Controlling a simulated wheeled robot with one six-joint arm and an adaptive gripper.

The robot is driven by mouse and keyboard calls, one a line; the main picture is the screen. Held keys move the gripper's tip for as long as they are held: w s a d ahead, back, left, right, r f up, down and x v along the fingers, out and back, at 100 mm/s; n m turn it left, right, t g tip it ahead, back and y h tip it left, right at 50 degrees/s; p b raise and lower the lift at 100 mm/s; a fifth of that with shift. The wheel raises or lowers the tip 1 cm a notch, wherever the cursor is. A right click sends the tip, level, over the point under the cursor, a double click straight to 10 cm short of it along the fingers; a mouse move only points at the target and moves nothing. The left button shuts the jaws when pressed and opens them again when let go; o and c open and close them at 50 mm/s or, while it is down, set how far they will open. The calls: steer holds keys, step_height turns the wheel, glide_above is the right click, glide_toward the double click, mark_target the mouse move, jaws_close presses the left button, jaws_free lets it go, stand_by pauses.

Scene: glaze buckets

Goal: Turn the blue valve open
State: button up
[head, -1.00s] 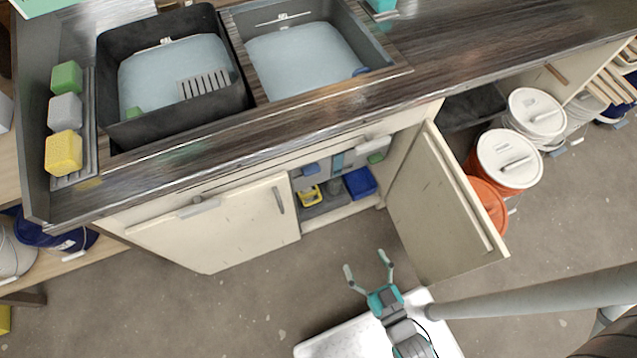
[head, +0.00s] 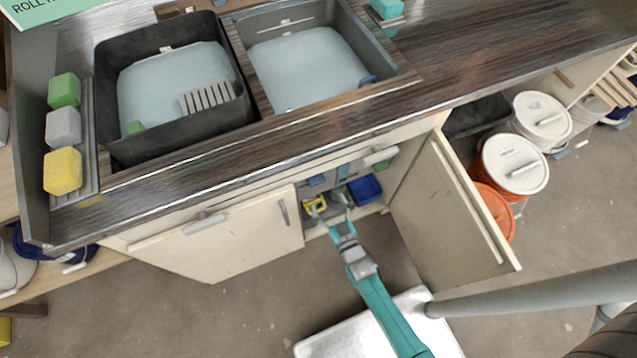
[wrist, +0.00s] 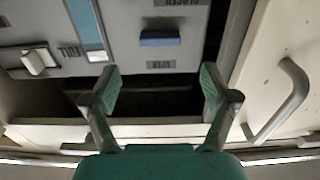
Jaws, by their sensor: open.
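The blue valve (head: 316,180) is a small blue handle on a grey panel under the sink, left of the cabinet opening's middle. In the wrist view the blue valve (wrist: 160,38) lies crosswise on the panel (wrist: 120,50), between two small upside-down labels; the farther one seems to read CLOSED. My gripper (head: 331,204) is at the cabinet opening, below the panel in the head view. In the wrist view my gripper (wrist: 160,78) is open and empty, its fingers spread to either side of the valve's line but short of it, not touching it.
The right cabinet door (head: 450,205) stands open; the left door (head: 215,237) has a bar handle. A yellow object (head: 312,203) and a blue bin (head: 365,189) lie inside the cabinet.

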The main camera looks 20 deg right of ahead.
mark_target(318, 184)
steer(key=w, duration=0.7)
steer(key=shift+w, duration=0.4)
steer(key=c, duration=1.1)
